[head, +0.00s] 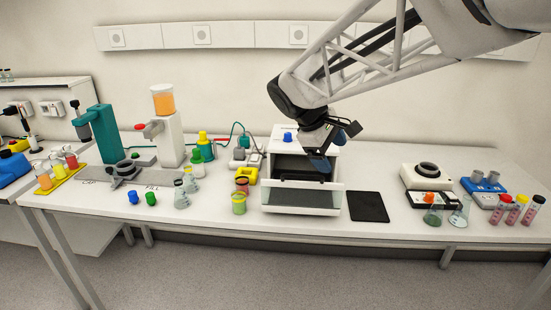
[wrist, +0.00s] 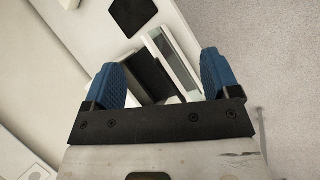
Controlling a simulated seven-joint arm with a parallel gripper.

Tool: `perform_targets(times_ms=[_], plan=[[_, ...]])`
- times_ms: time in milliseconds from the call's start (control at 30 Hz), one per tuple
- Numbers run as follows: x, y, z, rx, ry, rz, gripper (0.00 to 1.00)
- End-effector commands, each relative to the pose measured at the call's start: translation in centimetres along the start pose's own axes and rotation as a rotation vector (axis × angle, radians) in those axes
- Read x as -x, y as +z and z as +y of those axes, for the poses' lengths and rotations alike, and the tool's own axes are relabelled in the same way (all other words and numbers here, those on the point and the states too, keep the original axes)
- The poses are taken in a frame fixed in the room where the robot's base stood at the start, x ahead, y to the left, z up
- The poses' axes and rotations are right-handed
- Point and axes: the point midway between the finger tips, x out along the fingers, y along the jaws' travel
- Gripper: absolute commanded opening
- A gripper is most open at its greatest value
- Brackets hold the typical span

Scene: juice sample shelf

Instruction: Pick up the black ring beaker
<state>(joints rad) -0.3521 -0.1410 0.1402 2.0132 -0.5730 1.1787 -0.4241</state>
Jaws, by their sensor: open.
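My gripper (head: 320,160) hangs in front of the open white box (head: 331,198) at the middle of the bench. In the wrist view its two blue fingers (wrist: 161,75) are wide apart with nothing between them. I cannot tell for certain which vessel is the black ring beaker. A small beaker with reddish contents (head: 242,186) and one with yellow-green contents (head: 239,204) stand just left of the box. Their ring colours are too small to tell. No beaker shows in the wrist view.
A black mat (head: 368,207) lies right of the box and also shows in the wrist view (wrist: 133,14). Clear flasks stand near the front edge left (head: 181,197) and right (head: 460,213). A teal stand (head: 104,135) and white dispenser (head: 171,140) are at left.

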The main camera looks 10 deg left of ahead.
Motion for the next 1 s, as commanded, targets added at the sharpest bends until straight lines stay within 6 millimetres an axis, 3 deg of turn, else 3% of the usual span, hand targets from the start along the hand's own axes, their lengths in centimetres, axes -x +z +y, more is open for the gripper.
perform_targets(times_ms=[500,1000], plan=[[-1.8,-13.9,1.5,0.35,0.115,-0.172,0.82],[-3.8,-28.0,-0.5,0.664,0.24,-0.344,0.82]])
